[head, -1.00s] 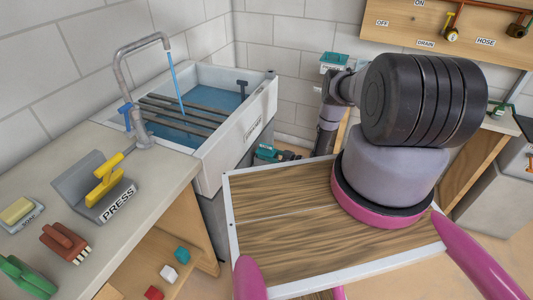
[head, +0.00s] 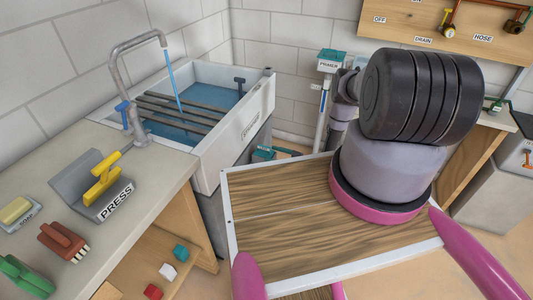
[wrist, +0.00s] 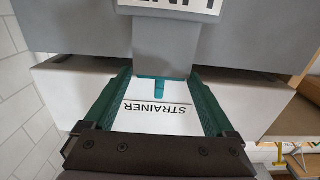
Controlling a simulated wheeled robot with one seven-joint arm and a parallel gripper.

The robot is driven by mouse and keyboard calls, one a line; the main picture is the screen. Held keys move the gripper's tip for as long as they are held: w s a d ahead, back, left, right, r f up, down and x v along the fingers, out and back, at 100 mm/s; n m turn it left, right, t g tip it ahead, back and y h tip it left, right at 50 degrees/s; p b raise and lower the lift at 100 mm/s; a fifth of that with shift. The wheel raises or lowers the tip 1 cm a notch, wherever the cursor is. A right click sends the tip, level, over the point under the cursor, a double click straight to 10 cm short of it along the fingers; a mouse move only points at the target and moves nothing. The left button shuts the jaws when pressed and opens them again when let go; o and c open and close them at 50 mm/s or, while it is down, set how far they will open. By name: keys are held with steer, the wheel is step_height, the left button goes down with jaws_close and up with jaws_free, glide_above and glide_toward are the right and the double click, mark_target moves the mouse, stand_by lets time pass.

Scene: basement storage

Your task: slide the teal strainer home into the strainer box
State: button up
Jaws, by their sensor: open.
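In the wrist view, my gripper (wrist: 160,76) is open, its two dark green fingers spread to either side. Between them a small teal tab (wrist: 160,87), apparently part of the strainer, shows at the lower edge of a grey block. The fingers do not visibly close on it. A white surface with an upside-down STRAINER label (wrist: 157,108) lies between the fingers; it appears to belong to the strainer box. How deep the strainer sits is hidden. In the head view, a teal shape (head: 263,153) shows low beside the sink, too small to identify surely.
The sink (head: 233,140) holds water under a running tap, with dark bars across it. The counter (head: 60,190) bears a yellow-handled press (head: 102,185) and brushes. A teal-topped PRIMER post (head: 331,62) stands by the back wall. A valve board (head: 440,30) hangs at upper right.

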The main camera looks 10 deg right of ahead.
steer(key=v, duration=0.6)
stand_by(0.6)
